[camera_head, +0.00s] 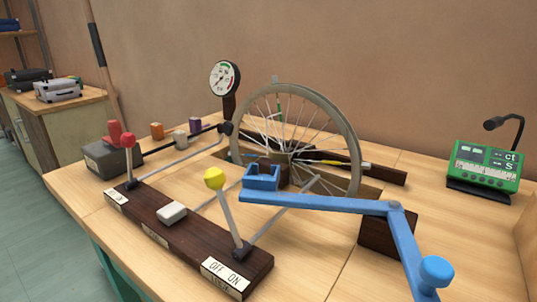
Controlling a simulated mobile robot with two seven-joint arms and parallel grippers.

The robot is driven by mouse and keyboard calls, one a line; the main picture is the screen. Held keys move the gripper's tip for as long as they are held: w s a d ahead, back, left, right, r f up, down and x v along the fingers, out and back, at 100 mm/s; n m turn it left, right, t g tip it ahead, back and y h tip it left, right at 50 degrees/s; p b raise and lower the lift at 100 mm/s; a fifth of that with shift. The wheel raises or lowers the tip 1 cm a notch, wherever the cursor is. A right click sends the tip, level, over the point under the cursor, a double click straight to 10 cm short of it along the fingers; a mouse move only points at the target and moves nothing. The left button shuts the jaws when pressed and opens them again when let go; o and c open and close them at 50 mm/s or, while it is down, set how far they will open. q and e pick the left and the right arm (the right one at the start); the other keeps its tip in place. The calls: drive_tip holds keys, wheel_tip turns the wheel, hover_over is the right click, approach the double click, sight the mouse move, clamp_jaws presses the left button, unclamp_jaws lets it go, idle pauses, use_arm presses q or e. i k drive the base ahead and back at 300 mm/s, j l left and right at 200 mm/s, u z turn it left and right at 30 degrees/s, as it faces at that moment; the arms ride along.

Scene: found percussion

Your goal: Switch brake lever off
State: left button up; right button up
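A dark wooden base (165,240) on the table carries levers. A lever with a yellow knob (214,178) rises from its right end, tilted to the left of its pivot, beside a white label (226,273) reading OFF and ON. The smaller text below that label is too small to read. A second lever with a red knob (128,139) stands at the left end, near upright, with its own small label (116,200). I cannot tell from the labels which lever is the brake. Neither my left nor my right gripper is in view.
A spoked wheel (350,130) stands mid-table behind a blue arm (320,202) with a blue handle (436,271) at front right. A round gauge (224,78) stands behind left. A green device with a microphone (486,165) is at right. Bare table lies between.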

sight(128, 139)
drive_tip(key=j+z, duration=0.1)
drive_tip(key=z, duration=0.35)
drive_tip(key=j+z, duration=0.15)
drive_tip(key=z, duration=0.25)
drive_tip(key=j+z, duration=0.7)
drive_tip(key=j, duration=0.15)
drive_tip(key=k+j+z, duration=0.1)
drive_tip(key=j, duration=0.2)
drive_tip(key=j+z, duration=0.1)
drive_tip(key=j, duration=0.2)
drive_tip(key=k+j+z, duration=0.1)
drive_tip(key=k+j, duration=0.15)
drive_tip(key=j, duration=0.25)
drive_tip(key=k+j, duration=0.1)
drive_tip(key=j, duration=0.25)
drive_tip(key=k+j, duration=0.15)
drive_tip(key=j, duration=0.25)
drive_tip(key=k+j+z, duration=0.1)
drive_tip(key=j, duration=0.3)
drive_tip(key=k+j, duration=0.15)
drive_tip(key=j, duration=0.2)
drive_tip(key=k+j, duration=0.15)
drive_tip(key=j, duration=0.25)
